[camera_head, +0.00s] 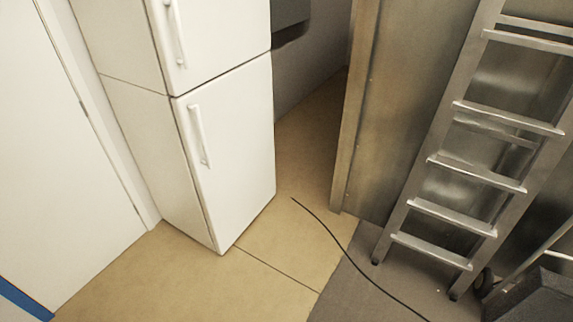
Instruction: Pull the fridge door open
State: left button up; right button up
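A white two-door fridge (236,150) stands upright at the left of centre in the head view. Its lower door (240,170) looks shut and has a vertical white handle (198,136) near its left edge. Its upper door (232,40) also looks shut, with its own vertical handle (176,35) near the left edge. The top of the fridge is out of frame. Neither my left nor my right gripper is in view.
A metal ladder (470,180) leans against a metal panel (400,110) at the right. A black cable (335,243) lies across the floor. A white door or wall (55,150) is at the left. The tan floor (190,285) before the fridge is clear.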

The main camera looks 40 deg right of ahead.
aim_at(226, 123)
jog(key=z, duration=0.95)
